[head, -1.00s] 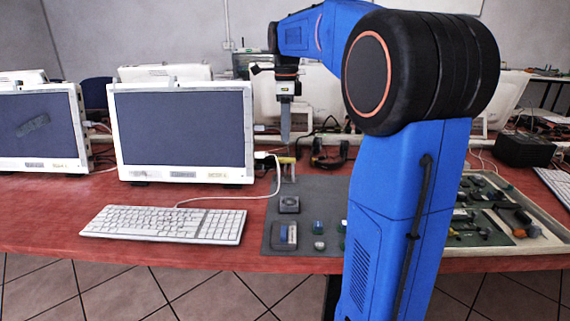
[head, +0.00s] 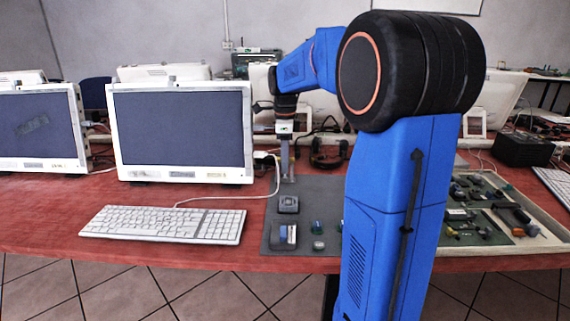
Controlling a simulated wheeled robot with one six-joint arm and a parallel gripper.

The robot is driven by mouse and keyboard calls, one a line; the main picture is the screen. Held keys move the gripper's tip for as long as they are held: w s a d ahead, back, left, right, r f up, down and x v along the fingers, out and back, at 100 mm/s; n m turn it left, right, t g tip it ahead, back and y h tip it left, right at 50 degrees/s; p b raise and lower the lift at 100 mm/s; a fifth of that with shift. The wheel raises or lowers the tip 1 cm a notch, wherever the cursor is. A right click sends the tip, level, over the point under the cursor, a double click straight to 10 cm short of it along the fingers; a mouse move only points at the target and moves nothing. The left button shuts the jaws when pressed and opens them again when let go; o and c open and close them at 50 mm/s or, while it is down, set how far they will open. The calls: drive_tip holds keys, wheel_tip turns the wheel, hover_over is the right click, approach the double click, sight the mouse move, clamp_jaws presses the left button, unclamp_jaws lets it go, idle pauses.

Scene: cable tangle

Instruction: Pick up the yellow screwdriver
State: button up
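My gripper (head: 286,176) points straight down at the back of the grey mat (head: 312,189), just right of the white monitor. Its fingertips are at or close above the mat. It is seen small and nearly edge-on, so I cannot tell whether it is open or shut. The yellow screwdriver cannot be clearly made out now; a yellow piece showed around this spot earlier, and the gripper may hide it. I cannot tell whether the fingers touch it.
A white monitor (head: 181,135) and its keyboard (head: 163,224) stand left of the mat, with a white cable beside the gripper. A small dark box (head: 288,204) sits on the mat in front of the gripper. Dark cables (head: 329,153) lie behind. A tray (head: 537,247) of parts is at right.

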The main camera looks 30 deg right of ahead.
clamp_jaws()
wheel_tip(320, 180, up, 10)
drive_tip(key=shift+f, duration=0.1)
drive_tip(key=shift+d, duration=0.1)
idle(0.6)
